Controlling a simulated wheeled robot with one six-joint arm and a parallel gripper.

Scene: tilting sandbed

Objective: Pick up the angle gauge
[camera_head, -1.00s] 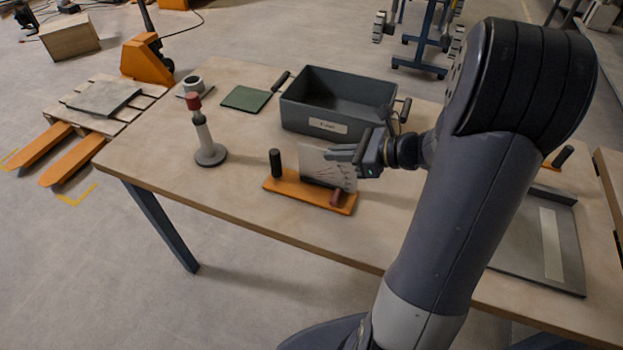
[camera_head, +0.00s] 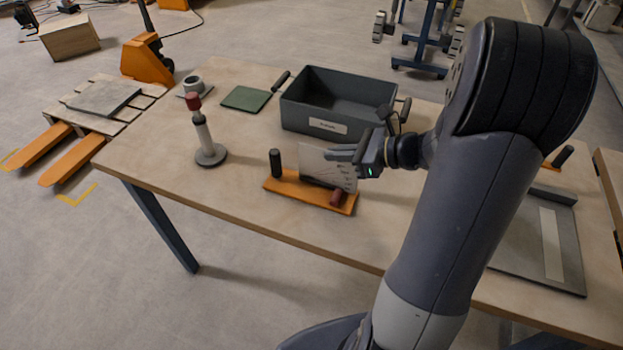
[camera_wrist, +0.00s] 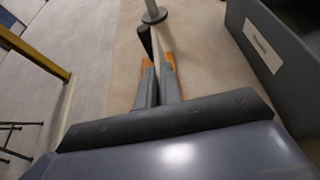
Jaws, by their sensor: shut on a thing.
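The angle gauge looks to be the pale upright plate with fan-like markings (camera_head: 318,167) above an orange base (camera_head: 313,193). A black knob (camera_head: 275,162) stands at the base's left end and a dark red knob (camera_head: 339,197) at its front right. My gripper (camera_head: 342,153) is shut on the plate's upper right edge. In the wrist view my gripper's fingers (camera_wrist: 157,85) close on the thin plate, seen edge-on, with the orange base (camera_wrist: 169,63) beneath. I cannot tell whether the base touches the table.
A grey bin (camera_head: 330,126) with a label stands behind the gauge. A post with a red top (camera_head: 203,135) stands to the left, near a green mat (camera_head: 246,98). A grey tray (camera_head: 510,250) lies at right. The table (camera_head: 240,205) is clear in front.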

